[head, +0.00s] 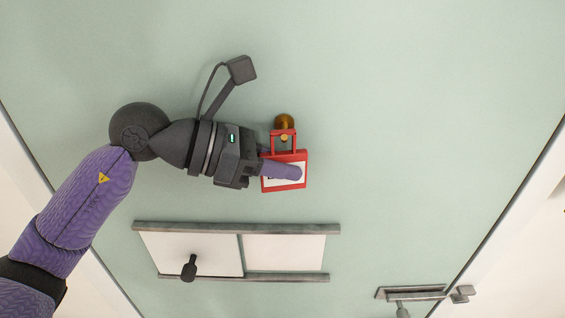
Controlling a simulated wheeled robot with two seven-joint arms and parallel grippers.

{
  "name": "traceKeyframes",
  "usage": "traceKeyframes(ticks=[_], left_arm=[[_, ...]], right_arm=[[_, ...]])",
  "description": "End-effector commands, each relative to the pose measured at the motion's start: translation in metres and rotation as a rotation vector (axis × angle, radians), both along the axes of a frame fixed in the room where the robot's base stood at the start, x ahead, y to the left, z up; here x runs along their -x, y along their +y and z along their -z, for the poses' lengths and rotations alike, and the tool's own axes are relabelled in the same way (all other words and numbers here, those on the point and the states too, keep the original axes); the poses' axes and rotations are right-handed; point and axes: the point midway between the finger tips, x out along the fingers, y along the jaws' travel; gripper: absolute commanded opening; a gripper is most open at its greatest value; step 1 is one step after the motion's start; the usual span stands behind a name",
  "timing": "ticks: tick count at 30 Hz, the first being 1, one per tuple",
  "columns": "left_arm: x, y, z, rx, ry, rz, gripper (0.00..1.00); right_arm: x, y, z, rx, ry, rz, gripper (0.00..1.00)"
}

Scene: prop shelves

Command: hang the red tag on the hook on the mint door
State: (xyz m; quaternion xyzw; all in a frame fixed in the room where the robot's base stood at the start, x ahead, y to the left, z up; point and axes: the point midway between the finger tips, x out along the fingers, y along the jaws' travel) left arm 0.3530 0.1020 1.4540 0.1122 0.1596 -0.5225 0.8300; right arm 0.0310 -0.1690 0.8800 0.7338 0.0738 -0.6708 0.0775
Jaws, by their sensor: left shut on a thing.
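The red tag (299,157) has a white face and a red loop at its top. My left gripper (282,170) is shut on the tag's body, with a purple finger across its face. The brass hook (284,121) sticks out from the mint door (400,130). The tag's loop (283,133) is at the hook, and the hook's lower tip shows within the loop's opening. I cannot tell from this view whether the loop is around the hook or only in front of it. My right gripper is not in view.
A framed sliding panel (285,253) with a dark knob (189,268) is on the door below the tag. A metal door handle (415,293) is at the lower right. The door surface right of the hook is clear.

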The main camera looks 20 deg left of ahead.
Motion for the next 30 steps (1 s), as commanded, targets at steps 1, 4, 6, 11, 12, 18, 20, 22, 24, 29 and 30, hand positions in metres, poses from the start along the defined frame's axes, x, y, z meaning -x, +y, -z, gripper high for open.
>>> traceKeyframes(ticks=[1, 4, 6, 11, 12, 18, 20, 22, 24, 29, 30], left_arm=[[0.0, 0.0, 0.0, -0.001, 0.001, 0.001, 0.0], [0.0, 0.0, 0.0, -0.001, 0.001, 0.001, 0.0], [0.0, 0.0, 0.0, -0.001, 0.001, 0.001, 0.0], [0.0, 0.0, 0.0, -0.001, 0.0, 0.0, 0.36], [0.0, 0.0, 0.0, -0.001, 0.0, 0.0, 0.45], [0.0, 0.0, 0.0, -0.001, 0.0, 0.0, 0.56], [0.0, 0.0, 0.0, -0.001, 0.0, 0.0, 0.56], [0.0, 0.0, 0.0, -0.001, 0.0, 0.0, 0.56], [0.0, 0.001, 0.0, -0.001, 0.001, 0.0, 0.56], [0.009, 0.021, -0.008, -0.005, 0.002, -0.006, 0.56], [0.014, 0.03, -0.012, -0.005, 0.003, -0.006, 0.56]], right_arm=[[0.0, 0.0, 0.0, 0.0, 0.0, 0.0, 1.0], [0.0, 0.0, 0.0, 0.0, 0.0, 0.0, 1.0], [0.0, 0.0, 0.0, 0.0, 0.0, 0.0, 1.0], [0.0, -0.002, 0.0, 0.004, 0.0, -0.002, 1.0], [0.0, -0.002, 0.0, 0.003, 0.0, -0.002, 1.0], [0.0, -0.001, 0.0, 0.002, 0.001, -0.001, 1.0], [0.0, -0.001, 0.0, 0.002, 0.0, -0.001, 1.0], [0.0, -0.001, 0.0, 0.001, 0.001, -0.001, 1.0], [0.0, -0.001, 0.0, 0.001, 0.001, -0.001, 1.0], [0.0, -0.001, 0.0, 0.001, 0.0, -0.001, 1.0], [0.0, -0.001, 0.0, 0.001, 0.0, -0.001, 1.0]])
